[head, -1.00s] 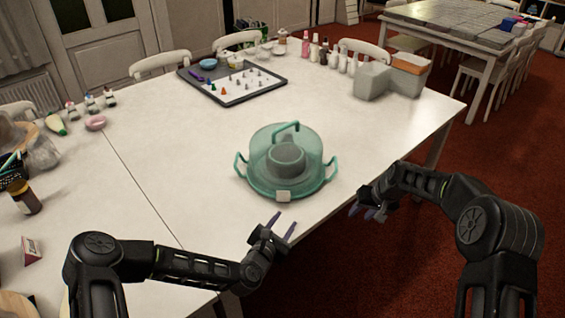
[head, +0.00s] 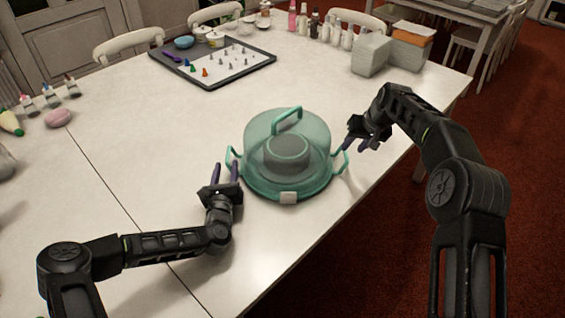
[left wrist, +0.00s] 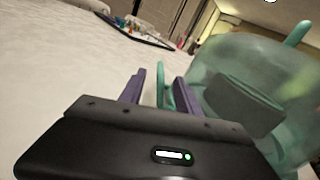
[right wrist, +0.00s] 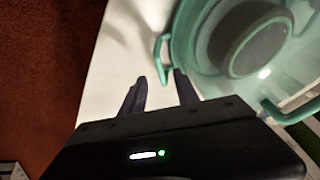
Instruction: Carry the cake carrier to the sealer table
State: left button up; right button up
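The cake carrier (head: 287,150) stands upright on the white table, a clear green dome with a top handle, two side handles and a grey round thing inside. My left gripper (head: 226,172) is open beside its left handle. In the left wrist view that teal handle (left wrist: 166,88) shows between the purple fingers (left wrist: 155,85), with no visible grip. My right gripper (head: 358,143) is open near the right handle. In the right wrist view its fingers (right wrist: 158,88) stand apart, and the handle (right wrist: 163,55) lies just ahead of them, close to the right finger.
A dark-rimmed tray (head: 215,62) with small coloured pieces lies behind the carrier. Grey boxes (head: 371,55) and several bottles stand at the back right. Another table (head: 465,8) is at the far upper right. Red carpet (head: 480,185) lies beyond the table's right edge.

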aim_at(230, 148)
pick_arm(q)
jog(key=shift+s+r, duration=0.1)
jog(key=shift+s, duration=0.05)
pick_arm(e)
jog(key=shift+s+r, duration=0.1)
jog(key=shift+s, duration=0.05)
